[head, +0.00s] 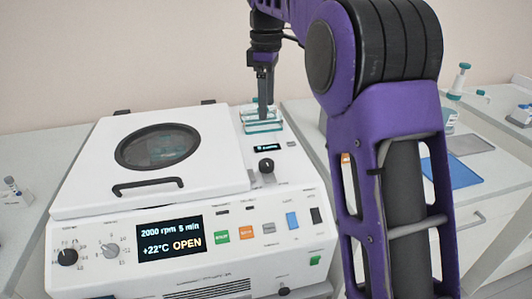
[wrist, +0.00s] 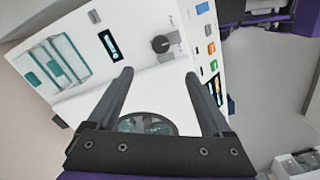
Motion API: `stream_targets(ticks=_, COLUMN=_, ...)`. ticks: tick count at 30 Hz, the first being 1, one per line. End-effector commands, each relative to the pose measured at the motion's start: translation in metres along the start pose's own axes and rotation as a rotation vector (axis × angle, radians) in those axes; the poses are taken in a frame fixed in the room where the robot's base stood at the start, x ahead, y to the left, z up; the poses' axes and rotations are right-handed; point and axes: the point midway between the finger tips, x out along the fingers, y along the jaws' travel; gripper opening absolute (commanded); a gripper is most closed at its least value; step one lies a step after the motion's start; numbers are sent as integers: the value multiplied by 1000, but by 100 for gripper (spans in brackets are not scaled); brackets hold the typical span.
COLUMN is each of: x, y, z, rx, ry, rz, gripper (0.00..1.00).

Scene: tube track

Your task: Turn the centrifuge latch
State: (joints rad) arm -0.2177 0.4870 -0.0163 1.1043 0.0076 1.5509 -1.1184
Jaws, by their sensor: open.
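The white centrifuge (head: 200,199) stands on the bench with its lid (head: 95,165) down, and its display (head: 170,236) reads OPEN. My gripper (head: 264,112) points down above the back right of the centrifuge, behind the knob in the head view. Its two fingers (wrist: 158,74) are apart with nothing between them.
A clear, teal-edged rack (head: 262,126) sits at the back right of the centrifuge, close to my gripper. A lid handle (head: 147,186) lies to the left. My arm hides part of the right bench, where a blue mat (head: 462,172) lies.

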Motion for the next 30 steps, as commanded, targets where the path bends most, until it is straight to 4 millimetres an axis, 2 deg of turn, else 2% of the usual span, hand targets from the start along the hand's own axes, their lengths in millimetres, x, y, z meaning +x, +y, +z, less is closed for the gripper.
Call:
stream_targets(ticks=5, x=29, y=-1, z=0, rx=0, ry=-1, rz=-3, gripper=84)
stream_targets(ticks=21, x=143, y=-1, z=0, rx=-2, ry=-1, rz=-3, gripper=84)
stream_targets(ticks=25, x=159, y=-1, z=0, rx=-1, ry=0, rz=-1, gripper=84)
stream_targets(ticks=30, x=169, y=0, z=0, rx=-1, ry=0, rz=0, gripper=84)
